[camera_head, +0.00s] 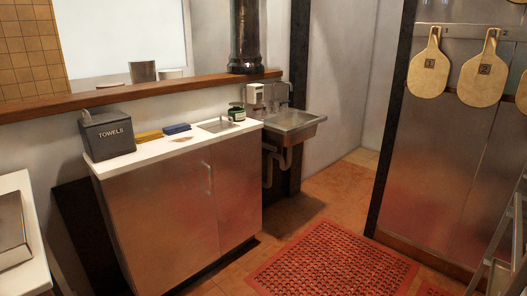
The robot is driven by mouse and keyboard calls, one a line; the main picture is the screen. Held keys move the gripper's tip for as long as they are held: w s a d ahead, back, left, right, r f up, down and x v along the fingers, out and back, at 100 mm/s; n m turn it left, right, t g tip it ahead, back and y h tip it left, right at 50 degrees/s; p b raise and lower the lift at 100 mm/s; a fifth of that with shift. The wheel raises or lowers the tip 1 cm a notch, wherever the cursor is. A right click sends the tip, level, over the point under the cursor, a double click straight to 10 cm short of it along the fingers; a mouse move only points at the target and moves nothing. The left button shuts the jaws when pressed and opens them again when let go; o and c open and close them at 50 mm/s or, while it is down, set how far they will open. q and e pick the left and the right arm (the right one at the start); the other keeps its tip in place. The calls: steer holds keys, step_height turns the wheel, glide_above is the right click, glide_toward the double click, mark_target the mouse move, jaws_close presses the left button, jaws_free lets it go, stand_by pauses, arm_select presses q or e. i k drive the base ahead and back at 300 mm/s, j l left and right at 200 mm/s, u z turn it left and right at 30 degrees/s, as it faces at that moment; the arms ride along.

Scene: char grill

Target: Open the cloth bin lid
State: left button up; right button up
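A dark grey box marked "TOWELS" (108,140) stands on the left end of the white counter (160,152). It is the only thing here that looks like a cloth bin. Its top looks closed, and a small pale piece (86,114) shows at the top's left corner; I cannot tell whether this is a handle or cloth. A metal-rimmed rectangular inset (218,126) lies in the countertop farther right; its use is unclear. Neither of my grippers is in view.
Yellow (149,135) and blue (177,129) items and a green-labelled jar (236,113) are on the counter. A steel sink (295,122) is beyond it. A red perforated mat (335,258) covers the floor in front. Wooden paddles (429,68) hang at right.

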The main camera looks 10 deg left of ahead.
mark_target(216, 126)
steer(key=i+l+u, duration=0.65)
steer(key=i+u, duration=0.15)
steer(key=u, duration=0.2)
steer(key=i+l+u, duration=0.1)
steer(key=u, duration=0.2)
steer(key=i+l+u, duration=0.5)
steer(key=i+l, duration=0.5)
steer(key=l, duration=0.15)
steer(key=i+l+u, duration=0.1)
steer(key=i+l, duration=0.2)
steer(key=l, duration=0.1)
